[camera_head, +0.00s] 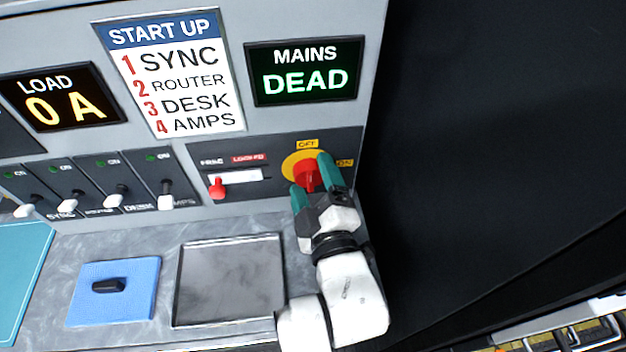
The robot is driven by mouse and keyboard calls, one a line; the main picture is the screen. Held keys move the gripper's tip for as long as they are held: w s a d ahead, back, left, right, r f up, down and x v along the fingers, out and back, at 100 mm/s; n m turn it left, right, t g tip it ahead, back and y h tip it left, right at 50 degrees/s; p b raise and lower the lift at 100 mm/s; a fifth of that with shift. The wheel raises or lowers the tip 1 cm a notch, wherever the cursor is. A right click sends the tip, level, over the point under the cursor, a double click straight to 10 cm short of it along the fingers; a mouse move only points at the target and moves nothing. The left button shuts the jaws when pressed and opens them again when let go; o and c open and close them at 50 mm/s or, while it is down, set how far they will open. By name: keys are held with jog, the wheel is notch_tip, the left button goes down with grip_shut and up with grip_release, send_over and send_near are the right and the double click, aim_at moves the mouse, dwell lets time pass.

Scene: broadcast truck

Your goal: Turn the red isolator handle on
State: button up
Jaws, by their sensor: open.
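The red isolator handle (309,180) sits on a round yellow plate (290,165) at the right of the panel. An OFF label (307,144) is above it and an ON label (345,163) is to its right. The handle looks roughly upright, pointing towards OFF. My gripper (314,178) has its two green fingers apart, one on each side of the handle. I cannot tell whether the fingers touch it. The fingers hide part of the yellow plate and the lower handle. The mains display (305,71) reads "MAINS DEAD".
A smaller red lever (217,187) is left of the isolator. Several white-tipped breaker switches (116,195) line the panel further left. A grey tray (229,281) and a blue mat (140,310) with a black object (109,286) lie on the worktop. The load display (62,98) reads 0 A.

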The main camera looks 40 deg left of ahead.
jog(key=c, duration=1)
jog(key=shift+c, duration=0.2)
jog(key=shift+f, duration=0.1)
jog(key=m+b, duration=0.1)
jog(key=m, duration=0.3)
jog(key=shift+f+m, duration=0.1)
jog(key=shift+m, duration=0.3)
jog(key=m+t+b, duration=0.1)
jog(key=m+b, duration=0.1)
jog(key=m, duration=0.2)
jog(key=shift+f+m, duration=0.15)
jog(key=shift+m, duration=0.25)
jog(key=m+b, duration=0.3)
jog(key=m+t+b, duration=0.1)
jog(key=m+b, duration=0.1)
jog(key=b, duration=0.1)
jog(key=shift+s+a+f+m, duration=0.1)
jog(key=shift+f+m, duration=0.05)
jog(key=shift+m, duration=0.25)
jog(key=m+b, duration=0.3)
jog(key=shift+r+m, duration=0.2)
jog(key=shift+m, duration=0.1)
jog(key=shift+t, duration=0.4)
